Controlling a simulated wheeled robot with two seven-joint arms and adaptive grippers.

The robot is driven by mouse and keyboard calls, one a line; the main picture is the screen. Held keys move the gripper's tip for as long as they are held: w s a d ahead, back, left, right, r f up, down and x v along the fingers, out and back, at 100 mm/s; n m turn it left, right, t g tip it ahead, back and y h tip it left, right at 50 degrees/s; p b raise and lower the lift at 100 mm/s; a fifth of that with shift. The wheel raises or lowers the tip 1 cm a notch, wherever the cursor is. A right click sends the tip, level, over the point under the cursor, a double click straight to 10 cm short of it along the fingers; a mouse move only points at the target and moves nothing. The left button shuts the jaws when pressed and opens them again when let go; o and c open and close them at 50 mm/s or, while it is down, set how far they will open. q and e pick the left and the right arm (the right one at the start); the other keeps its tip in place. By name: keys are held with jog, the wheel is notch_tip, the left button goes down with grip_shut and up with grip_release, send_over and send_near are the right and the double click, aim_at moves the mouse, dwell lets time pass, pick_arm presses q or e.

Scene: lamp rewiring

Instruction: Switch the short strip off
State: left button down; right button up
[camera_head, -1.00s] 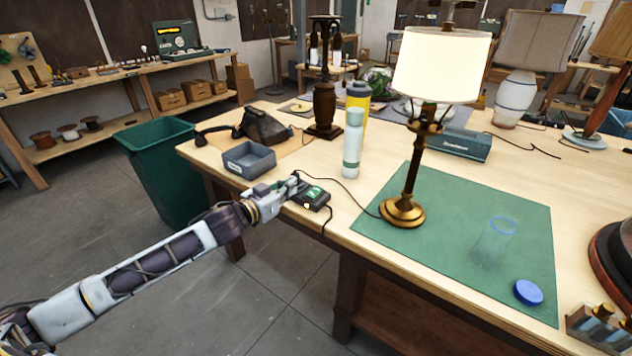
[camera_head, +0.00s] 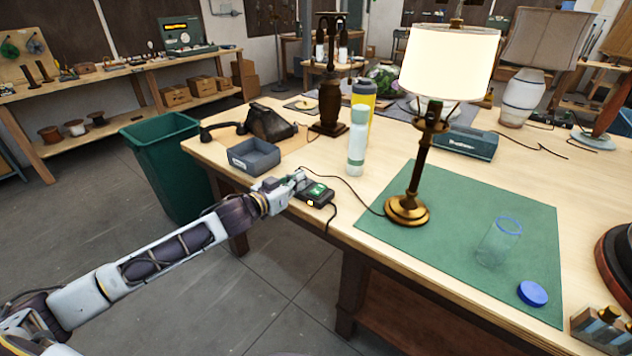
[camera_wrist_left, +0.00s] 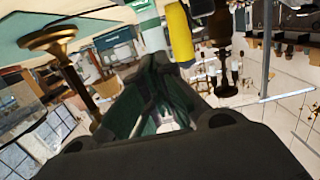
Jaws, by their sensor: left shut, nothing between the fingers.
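The short strip (camera_head: 316,196) is a small dark block with a green top face and a small lit yellowish spot, lying near the front edge of the workbench. A dark cord runs from it to the lit brass lamp (camera_head: 407,209), and another hangs over the bench edge. My left gripper (camera_head: 300,180) is shut and empty, with its tips at the strip's left end; I cannot tell whether they touch it. The left wrist view shows the gripper fingers (camera_wrist_left: 165,100) close up, and the strip is not clear there. My right gripper is not in view.
A grey open bin (camera_head: 253,158) sits left of the strip. A pale green bottle (camera_head: 357,145) and a yellow one (camera_head: 365,92) stand behind it. A green mat (camera_head: 470,225) holds the lamp, a clear jar (camera_head: 500,240) and a blue lid (camera_head: 532,293).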

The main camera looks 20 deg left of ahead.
pick_arm(q)
send_over(316, 189)
jog(key=shift+s+a+f, duration=0.1)
jog(key=shift+s+f, duration=0.1)
jog(key=shift+f, duration=1.25)
jog(key=shift+w+f, duration=0.2)
jog(key=shift+f, duration=0.9)
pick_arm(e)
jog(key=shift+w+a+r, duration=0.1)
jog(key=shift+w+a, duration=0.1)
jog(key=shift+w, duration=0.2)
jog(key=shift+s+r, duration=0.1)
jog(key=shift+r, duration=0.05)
